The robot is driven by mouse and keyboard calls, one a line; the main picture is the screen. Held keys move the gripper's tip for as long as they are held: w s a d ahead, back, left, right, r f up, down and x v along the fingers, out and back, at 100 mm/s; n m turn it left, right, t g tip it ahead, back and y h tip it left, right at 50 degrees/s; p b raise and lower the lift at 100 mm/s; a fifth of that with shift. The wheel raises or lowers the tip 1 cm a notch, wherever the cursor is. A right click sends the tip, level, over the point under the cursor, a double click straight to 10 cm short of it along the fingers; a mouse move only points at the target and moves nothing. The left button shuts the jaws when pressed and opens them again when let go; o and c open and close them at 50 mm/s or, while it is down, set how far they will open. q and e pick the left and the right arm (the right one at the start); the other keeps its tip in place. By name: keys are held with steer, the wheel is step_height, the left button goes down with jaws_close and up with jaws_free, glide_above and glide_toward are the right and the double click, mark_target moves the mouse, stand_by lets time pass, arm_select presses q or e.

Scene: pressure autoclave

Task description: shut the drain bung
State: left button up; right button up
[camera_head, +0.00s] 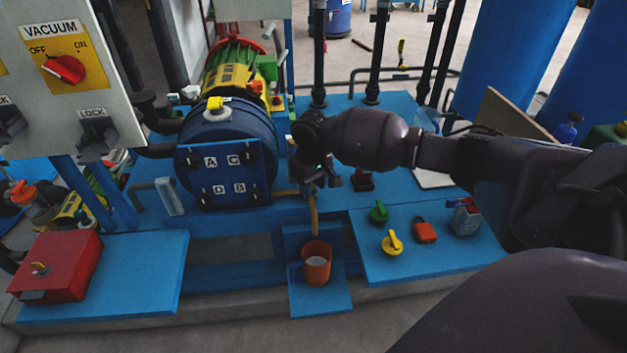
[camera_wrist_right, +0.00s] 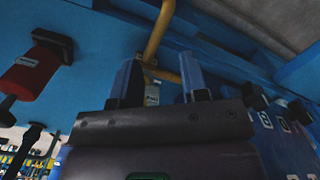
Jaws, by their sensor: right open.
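The blue autoclave vessel (camera_head: 228,130) stands left of centre, its square front plate lettered A, B, C and D. A yellow drain pipe (camera_head: 314,215) comes down at its right, above an orange mug (camera_head: 317,268). My right gripper (camera_head: 322,178) is at the top of this pipe, beside the vessel's lower right. In the right wrist view, my right gripper (camera_wrist_right: 160,82) has its two fingers apart. The yellow pipe (camera_wrist_right: 158,32) and a small labelled fitting (camera_wrist_right: 152,92) show between them, with no grip visible. I cannot make out the drain bung for certain. My left gripper is out of view.
A blue shelf holds a green knob (camera_head: 379,211), a yellow knob (camera_head: 392,243), a red padlock (camera_head: 425,231) and a grey can (camera_head: 466,218). A red box (camera_head: 59,266) stands at the left. A red cylinder (camera_wrist_right: 31,70) shows in the right wrist view.

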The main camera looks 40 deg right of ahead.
steer(key=w+d+r+m, duration=0.2)
steer(key=w+d+r, duration=0.2)
steer(key=w+r, duration=0.15)
steer(key=f+b, duration=0.1)
steer(key=f, duration=0.1)
steer(key=s+f+b, duration=0.1)
steer(key=f, duration=0.2)
steer(key=shift+f, duration=0.15)
step_height(320, 180, down, 3)
steer(key=shift+f+t+b, duration=0.2)
steer(key=shift+t+b, duration=0.1)
steer(key=shift+b, duration=0.15)
steer(key=shift+f, duration=0.4)
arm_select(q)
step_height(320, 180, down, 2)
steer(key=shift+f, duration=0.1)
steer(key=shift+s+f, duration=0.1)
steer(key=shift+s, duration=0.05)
arm_select(e)
jaws_close()
